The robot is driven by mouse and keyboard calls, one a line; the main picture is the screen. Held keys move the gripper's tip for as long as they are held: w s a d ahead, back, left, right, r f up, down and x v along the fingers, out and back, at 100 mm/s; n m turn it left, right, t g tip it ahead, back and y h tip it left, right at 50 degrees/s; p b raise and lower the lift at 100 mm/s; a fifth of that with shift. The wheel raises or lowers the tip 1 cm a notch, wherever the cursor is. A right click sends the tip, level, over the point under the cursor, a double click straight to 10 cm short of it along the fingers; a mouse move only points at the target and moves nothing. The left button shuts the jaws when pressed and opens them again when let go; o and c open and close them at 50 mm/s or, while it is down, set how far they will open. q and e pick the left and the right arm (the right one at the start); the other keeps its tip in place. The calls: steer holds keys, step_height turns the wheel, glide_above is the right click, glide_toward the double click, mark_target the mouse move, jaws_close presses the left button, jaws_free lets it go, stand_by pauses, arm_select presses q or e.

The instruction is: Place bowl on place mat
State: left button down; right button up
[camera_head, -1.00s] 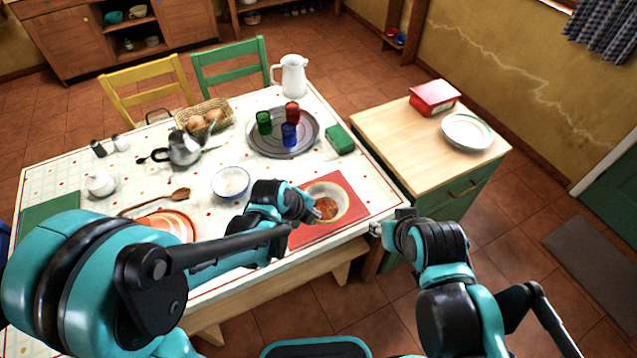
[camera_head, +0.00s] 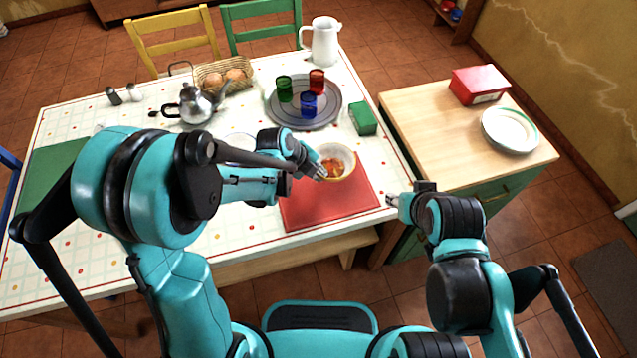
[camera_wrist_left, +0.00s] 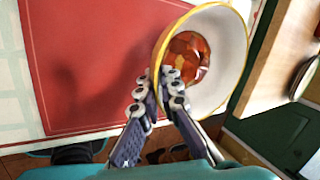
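The bowl (camera_head: 344,153) is white with a yellow rim and has orange-red contents. In the head view it overlaps the far edge of the red place mat (camera_head: 325,209). In the left wrist view the bowl (camera_wrist_left: 232,45) looks tilted, beside the mat (camera_wrist_left: 95,60), which carries a dark shadow. My left gripper (camera_head: 321,173) has its fingers on either side of the bowl's near rim, closed on it; the fingertips (camera_wrist_left: 162,92) show this in the wrist view. A gap under the bowl cannot be seen directly. My right gripper (camera_head: 391,200) is beside the table's right edge, apart from the bowl; its finger opening is unclear.
A grey tray (camera_head: 329,119) with coloured cups and a green box (camera_head: 363,118) stand behind the bowl. A second bowl (camera_head: 240,143) is mostly hidden by my left arm. A wooden-topped cabinet (camera_head: 430,130) stands right of the table. The mat's near part is clear.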

mark_target(323, 184)
arm_select(q)
steer(key=shift+w+a+f, duration=0.2)
steer(key=shift+f+b, duration=1)
steer(key=shift+f, duration=0.9)
steer(key=shift+f, duration=0.2)
steer(key=c, duration=2)
jaws_free()
steer(key=shift+r, duration=0.1)
